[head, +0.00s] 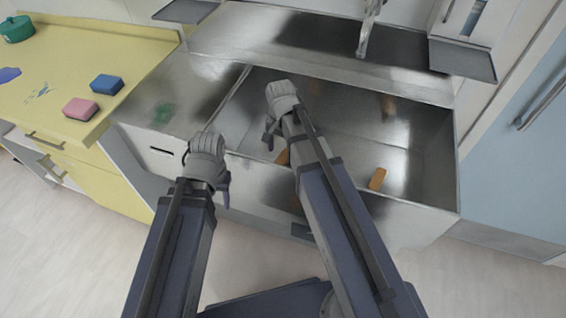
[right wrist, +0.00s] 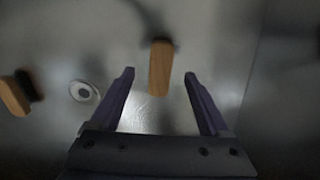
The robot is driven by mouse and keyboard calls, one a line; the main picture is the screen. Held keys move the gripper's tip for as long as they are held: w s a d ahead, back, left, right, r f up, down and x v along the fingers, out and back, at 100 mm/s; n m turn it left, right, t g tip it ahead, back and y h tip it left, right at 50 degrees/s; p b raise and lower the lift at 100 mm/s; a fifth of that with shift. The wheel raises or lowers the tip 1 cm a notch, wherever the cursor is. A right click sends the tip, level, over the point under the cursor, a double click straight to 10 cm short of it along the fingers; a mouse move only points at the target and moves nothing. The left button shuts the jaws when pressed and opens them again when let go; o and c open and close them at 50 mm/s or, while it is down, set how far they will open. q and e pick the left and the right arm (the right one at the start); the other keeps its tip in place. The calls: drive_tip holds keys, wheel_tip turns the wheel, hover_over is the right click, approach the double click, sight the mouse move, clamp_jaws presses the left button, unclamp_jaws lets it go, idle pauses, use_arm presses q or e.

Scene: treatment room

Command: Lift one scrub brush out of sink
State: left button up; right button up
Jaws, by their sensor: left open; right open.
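The metal sink (head: 340,130) holds wooden scrub brushes. One brush (head: 378,179) lies near the front right of its floor, clear of my arms. Another brush (head: 282,157) shows beside my right forearm, which partly hides it. My right gripper (head: 275,118) is over the left part of the sink, open and empty. In the right wrist view, a brush (right wrist: 160,68) lies ahead of the gap between the open fingers, and another brush (right wrist: 14,94) with dark bristles lies at the left edge. My left gripper (head: 210,168) is open and empty by the sink's front left edge.
A round drain (right wrist: 84,91) shows in the sink floor. A faucet (head: 368,28) hangs over the back. Left of the sink is a yellow counter (head: 60,65) with a pink sponge (head: 80,108), a blue sponge (head: 106,84) and a green pot (head: 16,29).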

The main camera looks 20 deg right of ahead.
sight(282, 159)
drive_tip(key=f+b, duration=0.5)
drive_tip(key=shift+w+d+f, duration=0.15)
drive_tip(key=shift+w, duration=0.15)
clamp_jaws()
idle(0.5)
